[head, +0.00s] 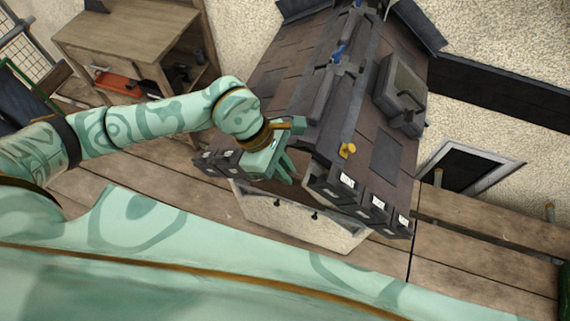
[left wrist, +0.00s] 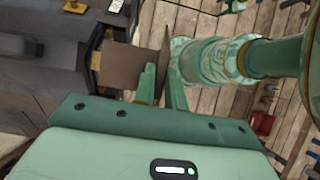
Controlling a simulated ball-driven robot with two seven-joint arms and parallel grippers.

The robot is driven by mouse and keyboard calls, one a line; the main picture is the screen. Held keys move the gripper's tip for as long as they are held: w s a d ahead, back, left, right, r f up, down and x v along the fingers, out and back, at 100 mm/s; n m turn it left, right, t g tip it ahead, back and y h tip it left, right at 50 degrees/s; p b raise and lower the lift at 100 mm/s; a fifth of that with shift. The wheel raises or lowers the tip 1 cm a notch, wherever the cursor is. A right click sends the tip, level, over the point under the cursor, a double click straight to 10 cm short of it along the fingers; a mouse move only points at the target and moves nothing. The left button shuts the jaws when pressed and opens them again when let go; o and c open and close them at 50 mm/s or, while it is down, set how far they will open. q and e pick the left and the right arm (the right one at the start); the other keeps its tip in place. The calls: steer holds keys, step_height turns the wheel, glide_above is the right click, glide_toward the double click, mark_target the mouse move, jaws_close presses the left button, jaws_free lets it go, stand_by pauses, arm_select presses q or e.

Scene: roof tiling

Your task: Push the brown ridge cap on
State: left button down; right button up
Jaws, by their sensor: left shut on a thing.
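The brown ridge cap (left wrist: 124,67) is between the fingers of my left gripper (left wrist: 163,92) in the left wrist view, with one flange on each side of a finger. In the head view my left gripper (head: 286,170) is shut on it beside the near end of the small roof (head: 300,82). There the cap is mostly hidden by the gripper or hard to tell from the brown roof. The roof's grey ridge (head: 327,88) runs away from me, with a yellow piece (head: 347,150) at its near end. The cap is apart from the ridge line. My right gripper is not in view.
Blue clips (head: 338,53) stand on the ridge. A grey dormer or roof window (head: 402,88) sits on the right slope. Dark blocks with white labels (head: 347,180) line the near eave. A wooden workbench (head: 130,40) stands at the back left.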

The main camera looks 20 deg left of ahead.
mark_target(297, 154)
arm_select(q)
steer(key=shift+f+b, duration=0.95)
steer(key=shift+f, duration=0.6)
steer(key=shift+w+r+b, duration=0.2)
steer(key=shift+w+b, duration=0.15)
steer(key=shift+w, duration=1)
steer(key=shift+w+d, duration=0.1)
steer(key=shift+w, duration=0.25)
steer(key=shift+w+b, duration=0.35)
steer(key=shift+b, duration=0.05)
steer(key=shift+w, duration=0.45)
steer(key=shift+w+b, duration=0.15)
steer(key=shift+b, duration=0.2)
steer(key=shift+w, duration=0.45)
steer(key=shift+w+b, duration=0.15)
steer(key=shift+b, duration=0.2)
